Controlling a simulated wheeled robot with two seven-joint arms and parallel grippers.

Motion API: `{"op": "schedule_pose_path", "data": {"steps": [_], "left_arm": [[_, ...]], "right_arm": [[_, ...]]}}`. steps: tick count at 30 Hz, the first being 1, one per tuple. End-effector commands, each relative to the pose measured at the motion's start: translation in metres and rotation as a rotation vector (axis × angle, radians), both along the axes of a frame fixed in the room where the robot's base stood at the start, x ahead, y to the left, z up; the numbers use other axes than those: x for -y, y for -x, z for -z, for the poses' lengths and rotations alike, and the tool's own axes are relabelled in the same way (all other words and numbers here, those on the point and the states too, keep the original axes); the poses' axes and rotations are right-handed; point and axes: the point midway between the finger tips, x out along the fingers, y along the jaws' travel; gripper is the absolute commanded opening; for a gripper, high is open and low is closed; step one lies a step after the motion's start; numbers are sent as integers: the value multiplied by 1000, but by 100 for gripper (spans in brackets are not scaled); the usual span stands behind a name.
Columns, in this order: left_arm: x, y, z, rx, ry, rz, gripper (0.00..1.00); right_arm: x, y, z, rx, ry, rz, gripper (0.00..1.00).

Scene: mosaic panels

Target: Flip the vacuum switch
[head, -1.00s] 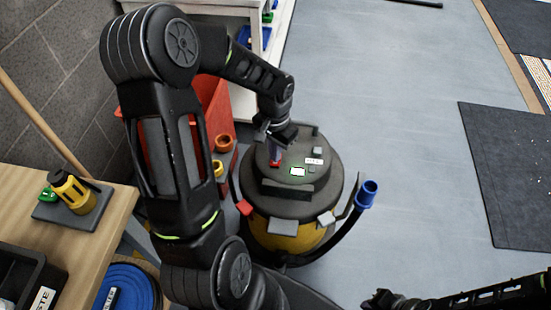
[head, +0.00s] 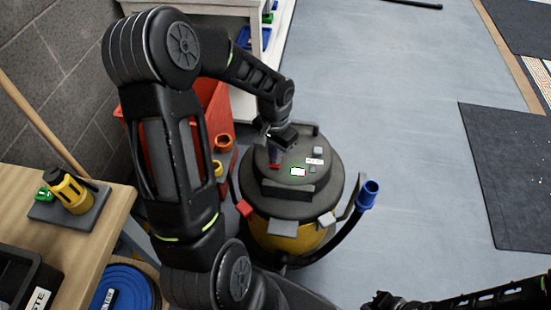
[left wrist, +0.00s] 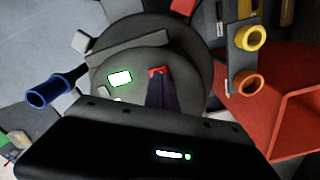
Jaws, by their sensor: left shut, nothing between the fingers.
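The vacuum (head: 262,215) stands on the floor, with a round black lid and a yellow drum; its lid also shows in the left wrist view (left wrist: 196,58). A small red switch (head: 274,165) is on the lid, beside a lit white display (head: 298,172). In the left wrist view the red switch (left wrist: 158,70) shows just past the fingertips. My left gripper (head: 275,157) is shut and empty, pointing down at the switch and partly hiding it. I cannot tell whether it touches. My right gripper (head: 382,301) is at the bottom edge; its fingers are unclear.
A red bin (head: 216,95) with an orange and a yellow ring-shaped part stands behind the vacuum. A blue-ended hose (head: 369,190) rises at its right. A wooden bench (head: 95,235) is at the left.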

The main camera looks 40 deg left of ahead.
Motion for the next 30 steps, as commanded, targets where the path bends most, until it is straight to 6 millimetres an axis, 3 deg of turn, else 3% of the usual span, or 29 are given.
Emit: {"op": "schedule_pose_path", "data": {"steps": [5,30], "left_arm": [[0,0,-6,0,0,0,0],[0,0,-71,1,0,0,0]], "right_arm": [[0,0,-5,0,0,0,0],[0,0,-55,0,0,0,0]]}}
